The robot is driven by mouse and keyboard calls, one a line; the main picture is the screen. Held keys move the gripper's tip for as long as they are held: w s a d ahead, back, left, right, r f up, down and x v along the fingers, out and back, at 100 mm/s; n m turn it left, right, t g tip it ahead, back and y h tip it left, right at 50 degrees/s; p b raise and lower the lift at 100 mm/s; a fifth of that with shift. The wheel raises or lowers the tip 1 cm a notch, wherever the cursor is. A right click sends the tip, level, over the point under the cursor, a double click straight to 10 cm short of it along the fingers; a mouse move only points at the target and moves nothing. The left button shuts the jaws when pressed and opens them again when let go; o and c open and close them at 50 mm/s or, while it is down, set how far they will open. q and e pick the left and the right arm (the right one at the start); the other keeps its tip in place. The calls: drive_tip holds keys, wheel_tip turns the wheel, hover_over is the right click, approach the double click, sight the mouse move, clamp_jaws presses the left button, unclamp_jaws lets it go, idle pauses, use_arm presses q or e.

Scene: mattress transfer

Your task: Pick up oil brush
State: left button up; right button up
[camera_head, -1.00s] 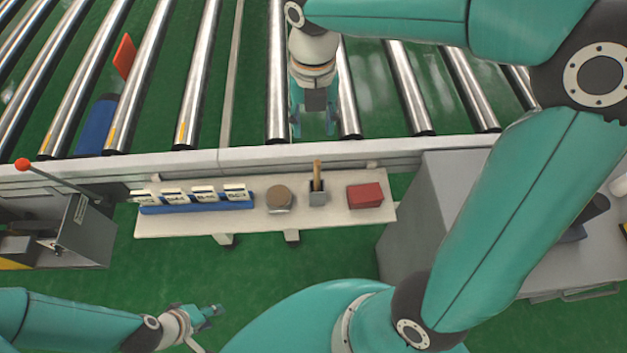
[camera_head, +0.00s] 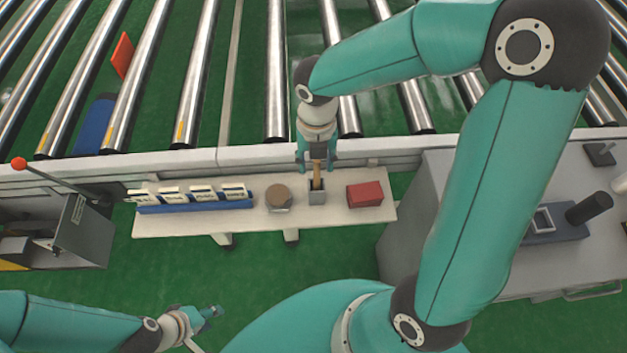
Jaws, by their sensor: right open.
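The oil brush (camera_head: 316,182) stands upright in a small grey holder (camera_head: 317,197) on the narrow white shelf; only its tan handle shows. My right gripper (camera_head: 317,168) is open, with its fingers at either side of the top of the handle. I cannot tell whether they touch it. My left gripper (camera_head: 211,312) is low in the picture, over the green floor and away from the shelf. I cannot tell whether its fingers are open or shut.
On the shelf (camera_head: 230,224) are a blue rack with white cards (camera_head: 195,203), a round brown-topped container (camera_head: 279,197) and a red box (camera_head: 365,194). A roller conveyor (camera_head: 196,75) lies behind. A grey cabinet (camera_head: 410,215) stands at right, a lever box (camera_head: 80,230) at left.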

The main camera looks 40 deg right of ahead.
clamp_jaws()
drive_tip(key=shift+r, duration=0.15)
idle(0.4)
